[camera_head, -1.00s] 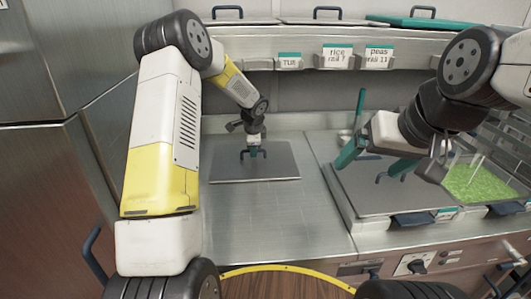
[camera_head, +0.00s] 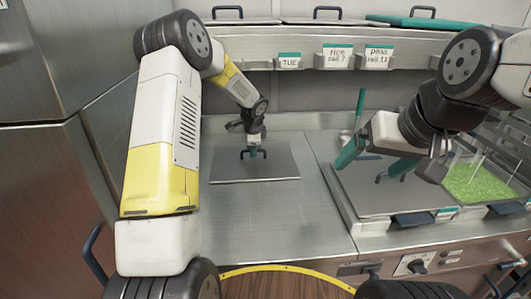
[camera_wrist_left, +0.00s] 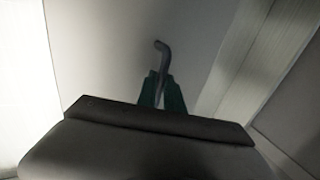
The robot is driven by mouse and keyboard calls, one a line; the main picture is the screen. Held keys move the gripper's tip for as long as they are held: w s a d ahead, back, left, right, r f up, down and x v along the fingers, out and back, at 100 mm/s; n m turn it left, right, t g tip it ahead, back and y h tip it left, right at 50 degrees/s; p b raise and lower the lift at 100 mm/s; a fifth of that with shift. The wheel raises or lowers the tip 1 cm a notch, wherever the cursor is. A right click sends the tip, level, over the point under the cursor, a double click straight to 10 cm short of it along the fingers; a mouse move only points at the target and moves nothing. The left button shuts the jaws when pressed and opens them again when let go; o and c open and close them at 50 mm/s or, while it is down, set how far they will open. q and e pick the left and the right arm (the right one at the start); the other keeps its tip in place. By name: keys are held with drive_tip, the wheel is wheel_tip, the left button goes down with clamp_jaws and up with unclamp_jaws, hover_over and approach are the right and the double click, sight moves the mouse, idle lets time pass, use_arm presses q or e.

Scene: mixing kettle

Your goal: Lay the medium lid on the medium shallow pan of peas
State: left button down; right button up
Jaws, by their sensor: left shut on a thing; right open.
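A flat grey rectangular lid (camera_head: 230,170) with a dark bar handle lies flat at, or just above, the left counter; I cannot tell whether it touches. My left gripper (camera_head: 252,153) is over its middle, its teal fingers shut on the handle. In the left wrist view the fingers (camera_wrist_left: 162,92) close around the dark handle (camera_wrist_left: 163,52), with the lid's grey face (camera_wrist_left: 110,50) behind. The shallow pan of green peas (camera_head: 480,182) sits uncovered at the right, partly hidden by my right arm. My right gripper (camera_head: 374,160) is open, its teal fingers apart above another grey lid.
The other grey lid (camera_head: 375,200), with a dark handle, covers a place left of the peas. Dark handles stick out along the front edge. The shelf behind carries cards reading TUE (camera_head: 289,62), rice rail 7 (camera_head: 337,55) and peas rail 11 (camera_head: 378,56). The counter front (camera_head: 275,225) is clear.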

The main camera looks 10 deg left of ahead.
use_arm(q)
drive_tip(key=shift+w+r, duration=0.1)
drive_tip(key=shift+r, duration=0.1)
idle(0.4)
drive_tip(key=shift+r, duration=2.4)
